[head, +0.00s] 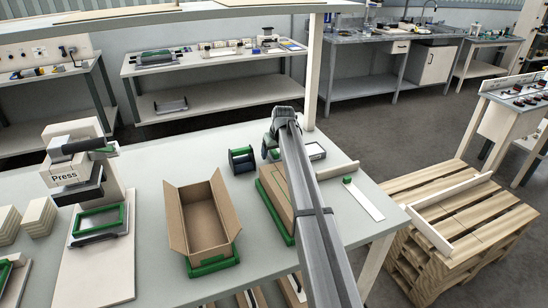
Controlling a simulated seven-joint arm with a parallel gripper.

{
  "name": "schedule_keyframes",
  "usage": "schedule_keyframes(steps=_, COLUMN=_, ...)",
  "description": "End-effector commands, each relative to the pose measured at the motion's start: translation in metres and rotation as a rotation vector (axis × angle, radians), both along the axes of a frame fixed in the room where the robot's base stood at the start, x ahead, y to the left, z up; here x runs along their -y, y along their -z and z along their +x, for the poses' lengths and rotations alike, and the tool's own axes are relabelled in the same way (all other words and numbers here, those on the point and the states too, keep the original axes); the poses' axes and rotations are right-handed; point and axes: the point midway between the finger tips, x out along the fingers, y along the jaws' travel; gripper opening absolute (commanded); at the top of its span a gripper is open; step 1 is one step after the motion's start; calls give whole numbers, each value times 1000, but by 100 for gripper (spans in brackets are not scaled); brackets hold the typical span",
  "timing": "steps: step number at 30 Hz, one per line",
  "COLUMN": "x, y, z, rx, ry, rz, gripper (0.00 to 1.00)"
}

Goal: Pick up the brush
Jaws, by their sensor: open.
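I cannot make out a brush for certain in the head view. My arm reaches in from the bottom right over the bench and bends down near the bench's far right part. My gripper (269,150) is only partly visible, as a dark shape beside the end of the arm. It is open, and its fingertips are largely hidden. It hangs near the far end of a brown box in a green frame (264,194), which the arm partly covers. I cannot tell whether anything lies under the gripper.
An open cardboard box (205,222) stands in a green holder. A dark spool with green (242,160) stands behind it. A press (77,165) is at left, with stacked blocks (38,217). A white strip with a green piece (361,199) lies at right. A wooden pallet (460,215) stands beyond the edge.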

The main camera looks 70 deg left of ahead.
Motion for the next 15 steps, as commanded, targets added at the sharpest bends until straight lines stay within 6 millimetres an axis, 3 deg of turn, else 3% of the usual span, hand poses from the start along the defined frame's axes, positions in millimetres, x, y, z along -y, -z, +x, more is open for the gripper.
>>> schedule_keyframes(steps=3, x=-4, y=10, z=0, rx=0, ry=0, rz=0, gripper=77)
schedule_keyframes(steps=10, x=-4, y=11, z=0, rx=0, ry=0, rz=0, gripper=76)
schedule_keyframes(steps=15, x=-4, y=10, z=0, rx=0, ry=0, rz=0, gripper=59)
